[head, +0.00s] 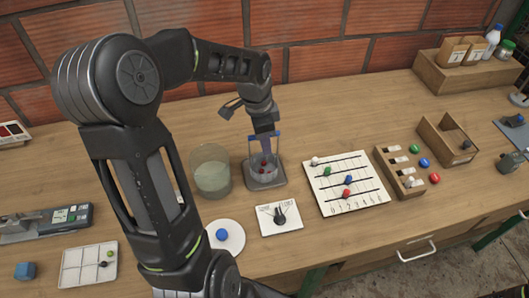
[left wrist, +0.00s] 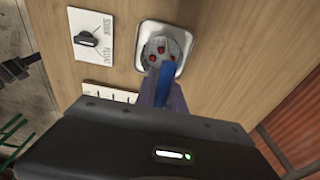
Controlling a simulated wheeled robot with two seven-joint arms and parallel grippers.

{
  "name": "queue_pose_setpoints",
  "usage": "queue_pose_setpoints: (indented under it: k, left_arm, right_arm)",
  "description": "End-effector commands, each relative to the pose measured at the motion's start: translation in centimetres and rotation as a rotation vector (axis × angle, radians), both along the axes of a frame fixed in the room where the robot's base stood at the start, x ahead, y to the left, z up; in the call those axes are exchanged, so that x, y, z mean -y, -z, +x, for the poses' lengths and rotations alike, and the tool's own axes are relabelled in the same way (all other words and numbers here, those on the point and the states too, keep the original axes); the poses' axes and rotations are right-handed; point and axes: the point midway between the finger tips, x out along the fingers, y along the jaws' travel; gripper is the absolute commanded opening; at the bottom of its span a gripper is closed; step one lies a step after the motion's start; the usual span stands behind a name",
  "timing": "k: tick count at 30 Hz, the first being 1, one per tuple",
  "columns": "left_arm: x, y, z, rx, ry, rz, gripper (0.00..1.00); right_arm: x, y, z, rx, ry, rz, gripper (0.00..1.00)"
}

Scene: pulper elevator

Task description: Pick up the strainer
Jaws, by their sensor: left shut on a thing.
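The strainer appears to be the small round basket (head: 262,173) with a blue upright handle, standing on a grey square plate (head: 281,184). Several red pieces lie in it. In the left wrist view the round basket (left wrist: 161,47) shows from above with red pieces inside, and the blue handle (left wrist: 166,78) rises toward my gripper. My left gripper (head: 264,138) points down over the basket and is shut on the blue handle. I cannot tell whether the basket touches the plate. My right gripper is not in view.
A clear glass beaker (head: 211,172) stands just left of the strainer. A dial card (head: 280,218) and a white disc with a blue ball (head: 222,234) lie in front. A lined board with coloured pegs (head: 345,184) lies to the right. A brick wall (head: 300,40) closes the back.

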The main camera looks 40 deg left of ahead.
Motion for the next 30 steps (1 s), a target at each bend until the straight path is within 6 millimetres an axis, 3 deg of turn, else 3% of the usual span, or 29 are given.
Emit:
queue_pose_setpoints:
  k: [5,18,30]
  left_arm:
    - [0.0,-1.8,0.1,0.002,0.001,0.001,0.00]
    - [0.0,-9.5,0.1,0.001,0.001,0.000,0.00]
    - [0.0,-10.0,0.0,0.001,0.000,0.000,0.00]
  right_arm:
    - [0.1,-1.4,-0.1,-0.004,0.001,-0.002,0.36]
    - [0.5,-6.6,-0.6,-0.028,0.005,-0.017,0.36]
    - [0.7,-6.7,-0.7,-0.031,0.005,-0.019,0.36]
